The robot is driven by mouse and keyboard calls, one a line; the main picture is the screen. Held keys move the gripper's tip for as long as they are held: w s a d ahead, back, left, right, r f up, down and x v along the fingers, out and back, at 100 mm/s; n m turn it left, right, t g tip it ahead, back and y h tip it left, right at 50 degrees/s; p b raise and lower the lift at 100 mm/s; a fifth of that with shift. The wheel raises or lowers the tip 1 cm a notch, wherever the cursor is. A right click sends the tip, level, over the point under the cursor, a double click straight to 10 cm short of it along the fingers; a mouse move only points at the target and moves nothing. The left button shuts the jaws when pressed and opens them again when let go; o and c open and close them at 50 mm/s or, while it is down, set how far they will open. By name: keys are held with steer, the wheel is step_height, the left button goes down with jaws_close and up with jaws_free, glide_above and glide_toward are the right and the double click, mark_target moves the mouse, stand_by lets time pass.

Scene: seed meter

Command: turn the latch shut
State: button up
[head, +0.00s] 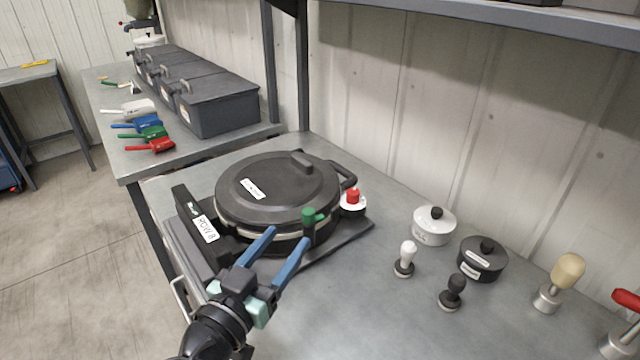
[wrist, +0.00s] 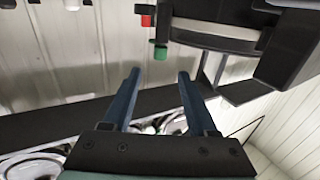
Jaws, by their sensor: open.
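The seed meter (head: 280,190) is a round black housing with its lid down, on a dark base plate. The latch (head: 310,216) has a green knob and a short green lever at the front right of its rim. The green knob also shows in the wrist view (wrist: 161,53), just beyond and between my fingertips. My gripper (head: 288,237) is open, its two blue fingers pointing at the latch from the front. In the wrist view my gripper (wrist: 159,75) holds nothing. I cannot tell whether a finger touches the latch.
A red knob on a white base (head: 352,200) stands close right of the latch. A white lidded pot (head: 434,226), a black lidded pot (head: 482,259) and several knobbed tools are on the bench to the right. Grey boxes (head: 215,100) and coloured scoops (head: 150,130) are on the farther bench.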

mark_target(313, 215)
steer(key=p+x, duration=0.1)
steer(key=x, duration=1.1)
steer(key=shift+w+p, duration=0.1)
steer(key=shift+p, duration=0.2)
jaws_close()
